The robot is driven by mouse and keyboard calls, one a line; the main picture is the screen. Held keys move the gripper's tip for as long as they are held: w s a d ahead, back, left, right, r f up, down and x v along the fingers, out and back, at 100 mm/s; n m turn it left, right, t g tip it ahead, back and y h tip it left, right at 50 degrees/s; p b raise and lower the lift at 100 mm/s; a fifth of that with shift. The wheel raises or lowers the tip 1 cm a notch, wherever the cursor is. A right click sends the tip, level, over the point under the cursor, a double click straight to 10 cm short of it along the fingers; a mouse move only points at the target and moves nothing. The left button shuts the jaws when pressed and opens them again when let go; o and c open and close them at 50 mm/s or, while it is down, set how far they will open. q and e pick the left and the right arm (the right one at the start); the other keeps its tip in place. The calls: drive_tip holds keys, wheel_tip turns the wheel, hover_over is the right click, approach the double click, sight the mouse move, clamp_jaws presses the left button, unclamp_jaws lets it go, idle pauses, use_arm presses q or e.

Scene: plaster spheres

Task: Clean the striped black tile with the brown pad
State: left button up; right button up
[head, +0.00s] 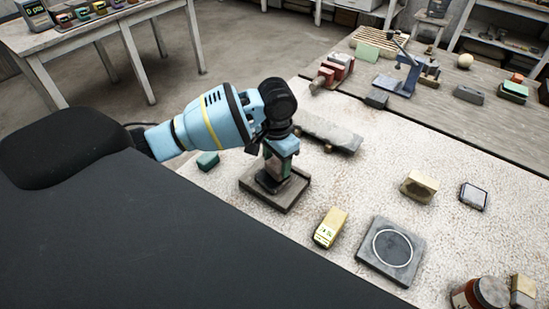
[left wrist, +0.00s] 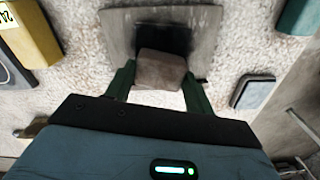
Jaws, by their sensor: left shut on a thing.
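My left gripper (head: 275,168) points down over a square grey tile (head: 292,196) with a dark patch in its middle. In the left wrist view the green fingers (left wrist: 158,88) are shut on the brown pad (left wrist: 160,68). The tile (left wrist: 118,30) lies beyond and under the pad, and its black patch (left wrist: 165,38) shows just past the pad. The pad is low over the tile; I cannot tell whether it touches. No clear stripes can be made out, as the gripper and pad hide part of the patch. My right gripper is not in view.
A yellow block (head: 331,228) and a dark tile with a pale ring (head: 391,250) lie to the right. A teal block (head: 208,161) is left of the tile, and a long grey slab (head: 330,132) behind. A jar (head: 470,296) stands at the front right.

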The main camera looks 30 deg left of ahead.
use_arm(q)
drive_tip(key=shift+w+a+f, duration=0.1)
drive_tip(key=shift+w+a, duration=0.1)
drive_tip(key=shift+a, duration=0.65)
drive_tip(key=shift+w+a, duration=0.15)
drive_tip(key=shift+a, duration=0.25)
drive_tip(key=shift+w+a, duration=0.2)
drive_tip(key=shift+a, duration=0.3)
drive_tip(key=shift+d, duration=0.2)
drive_tip(key=shift+s+d, duration=0.2)
drive_tip(key=shift+d, duration=0.3)
drive_tip(key=shift+s+d, duration=0.15)
drive_tip(key=shift+d, duration=0.15)
